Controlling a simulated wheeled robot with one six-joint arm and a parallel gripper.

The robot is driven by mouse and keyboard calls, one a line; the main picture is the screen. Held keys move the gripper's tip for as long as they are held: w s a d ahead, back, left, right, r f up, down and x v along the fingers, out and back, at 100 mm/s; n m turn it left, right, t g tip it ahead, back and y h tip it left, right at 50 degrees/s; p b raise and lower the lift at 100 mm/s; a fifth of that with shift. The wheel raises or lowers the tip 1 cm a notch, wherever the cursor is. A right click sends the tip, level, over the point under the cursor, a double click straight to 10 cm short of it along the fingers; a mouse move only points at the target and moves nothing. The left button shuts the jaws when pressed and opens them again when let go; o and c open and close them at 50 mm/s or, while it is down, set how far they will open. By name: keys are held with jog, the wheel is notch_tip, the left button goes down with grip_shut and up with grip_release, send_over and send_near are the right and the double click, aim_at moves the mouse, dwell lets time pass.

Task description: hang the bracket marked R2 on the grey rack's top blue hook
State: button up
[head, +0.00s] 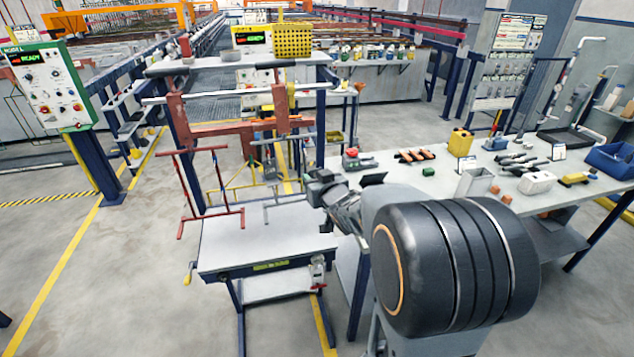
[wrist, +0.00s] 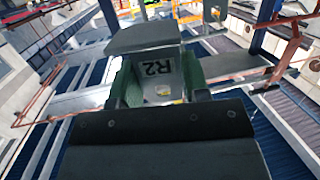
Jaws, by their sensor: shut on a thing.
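A pale bracket marked R2 (wrist: 157,70) sits between the green pads of my gripper (wrist: 158,82) in the wrist view, its label upside down. My gripper is shut on it. In the head view my gripper (head: 328,190) is above the right edge of a pale work stand, and the bracket cannot be made out there. A thin grey rack (head: 282,203) seems to stand at the back of that stand, just left of my gripper. Its blue hooks are too small to tell.
A red-brown rack (head: 184,195) stands on the left of the work stand (head: 250,247). A red-brown hanging beam (head: 215,133) is behind it. A side table (head: 400,187) at right holds a yellow can (head: 460,142), a blue bin (head: 612,160) and tools.

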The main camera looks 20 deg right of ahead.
jog(key=w+d+b, duration=0.1)
jog(key=w, duration=0.7)
jog(key=shift+d+f, duration=0.25)
jog(key=shift+d, duration=0.05)
jog(key=shift+w+d, duration=0.15)
jog(key=shift+w, duration=0.4)
dwell(0.8)
jog(key=shift+w+f, duration=0.1)
jog(key=shift+w, duration=0.4)
jog(key=shift+d, duration=0.1)
jog(key=shift+w+f, duration=0.1)
jog(key=shift+w, duration=0.1)
jog(key=shift+w+d+f+b, duration=0.1)
jog(key=shift+w+f+b, duration=0.1)
jog(key=shift+w+b, duration=0.15)
dwell(0.3)
jog(key=shift+w+f, duration=0.2)
jog(key=shift+f, duration=0.15)
dwell(0.6)
